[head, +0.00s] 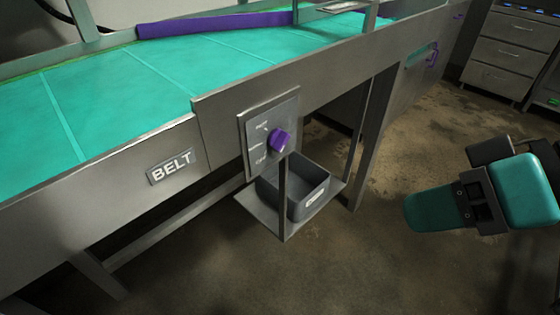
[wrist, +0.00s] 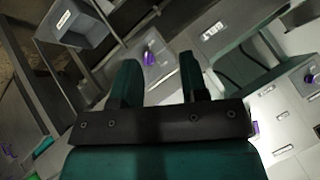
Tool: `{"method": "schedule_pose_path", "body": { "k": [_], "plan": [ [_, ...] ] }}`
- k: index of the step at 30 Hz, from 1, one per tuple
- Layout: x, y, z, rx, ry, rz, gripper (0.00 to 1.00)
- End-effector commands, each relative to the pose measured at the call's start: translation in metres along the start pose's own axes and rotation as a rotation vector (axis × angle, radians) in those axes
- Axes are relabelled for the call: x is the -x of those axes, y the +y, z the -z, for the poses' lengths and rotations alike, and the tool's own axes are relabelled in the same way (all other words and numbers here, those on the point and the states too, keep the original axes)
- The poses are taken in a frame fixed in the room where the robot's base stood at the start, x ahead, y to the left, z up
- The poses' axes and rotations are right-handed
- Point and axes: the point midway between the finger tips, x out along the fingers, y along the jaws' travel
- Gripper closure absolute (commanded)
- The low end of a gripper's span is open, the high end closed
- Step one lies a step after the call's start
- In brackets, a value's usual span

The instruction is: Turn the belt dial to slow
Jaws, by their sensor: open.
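The belt dial is a purple knob (head: 280,140) on a grey metal panel (head: 285,110) on the conveyor's side. Small printed labels run down the panel left of the knob; they are too small to read surely, and I cannot tell which one the knob points to. A "BELT" plate (head: 171,167) is left of the panel. In the wrist view my gripper (wrist: 157,72) has two teal fingers spread apart with nothing between them. The purple knob (wrist: 150,58) shows beyond the fingertips, between them in the picture and apart from them. My arm is at the right of the head view.
A grey bin (head: 312,190) sits on a small shelf just below the dial panel. The teal conveyor belt (head: 110,85) runs above. A metal leg (head: 372,135) stands right of the bin. Drawers (head: 510,55) are at the far right. Floor between arm and conveyor is clear.

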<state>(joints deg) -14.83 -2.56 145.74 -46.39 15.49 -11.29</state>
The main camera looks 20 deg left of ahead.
Motion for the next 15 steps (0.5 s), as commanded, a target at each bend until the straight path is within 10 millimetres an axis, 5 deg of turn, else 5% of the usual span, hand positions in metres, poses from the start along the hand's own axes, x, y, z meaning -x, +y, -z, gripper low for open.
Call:
{"method": "schedule_pose_path", "body": {
  "k": [1,6,15],
  "plan": [
    [-0.045,0.020,-0.009,0.007,0.083,0.074,0.60],
    [-0.103,0.046,0.017,-0.021,0.431,0.237,0.60],
    [-0.129,0.102,0.040,-0.181,0.779,0.254,0.60]
  ]
}}
